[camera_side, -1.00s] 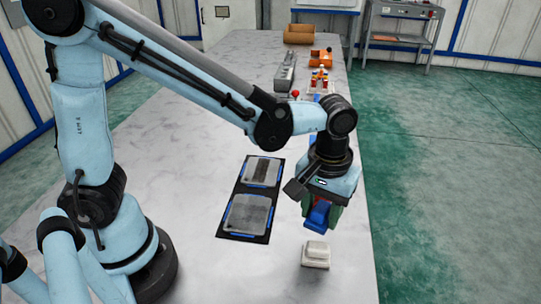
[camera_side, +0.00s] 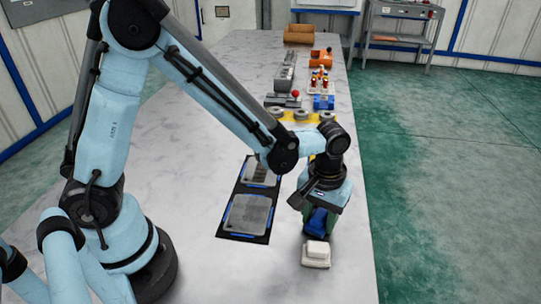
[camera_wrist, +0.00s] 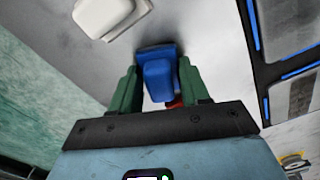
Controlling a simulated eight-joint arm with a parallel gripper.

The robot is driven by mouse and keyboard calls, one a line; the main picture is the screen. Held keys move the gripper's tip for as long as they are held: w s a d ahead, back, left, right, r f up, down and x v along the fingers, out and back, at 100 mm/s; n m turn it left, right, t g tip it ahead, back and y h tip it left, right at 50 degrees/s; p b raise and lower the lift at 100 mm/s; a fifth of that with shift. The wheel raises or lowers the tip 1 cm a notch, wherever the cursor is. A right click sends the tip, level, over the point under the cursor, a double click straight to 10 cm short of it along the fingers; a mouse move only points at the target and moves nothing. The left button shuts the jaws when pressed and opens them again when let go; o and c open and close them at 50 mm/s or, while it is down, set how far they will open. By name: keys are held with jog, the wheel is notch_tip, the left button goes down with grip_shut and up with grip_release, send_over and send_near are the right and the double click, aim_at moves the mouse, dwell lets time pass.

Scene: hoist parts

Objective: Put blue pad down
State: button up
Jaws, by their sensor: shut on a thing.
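The blue pad (camera_side: 317,221) is between the green fingers of my gripper (camera_side: 318,226), which is shut on it. The wrist view also shows the blue pad (camera_wrist: 159,75) held between the two fingers of my gripper (camera_wrist: 160,84). In the side view it is low over the table, just behind a white stepped block (camera_side: 316,254). A dark shadow lies close by it in the wrist view. I cannot tell whether the pad touches the table.
The white block also shows in the wrist view (camera_wrist: 104,17). A black mat (camera_side: 226,233) with two grey plates lies to the left. Behind stand a yellow base with grey discs (camera_side: 314,119), a blue part (camera_side: 323,102) and an orange part (camera_side: 321,56). The table's right edge is near.

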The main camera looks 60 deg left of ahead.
aim_at(320, 214)
jog(key=shift+f, duration=0.1)
jog(key=o, duration=1.1)
notch_tip(320, 214, up, 12)
jog(key=s+a+r+m+t, duration=0.1)
jog(key=s+a+m+t, duration=0.3)
jog(key=a, duration=0.8)
jog(key=shift+s+r+m+t, duration=0.3)
jog(key=shift+s+t, duration=0.9)
jog(key=shift+t, duration=0.4)
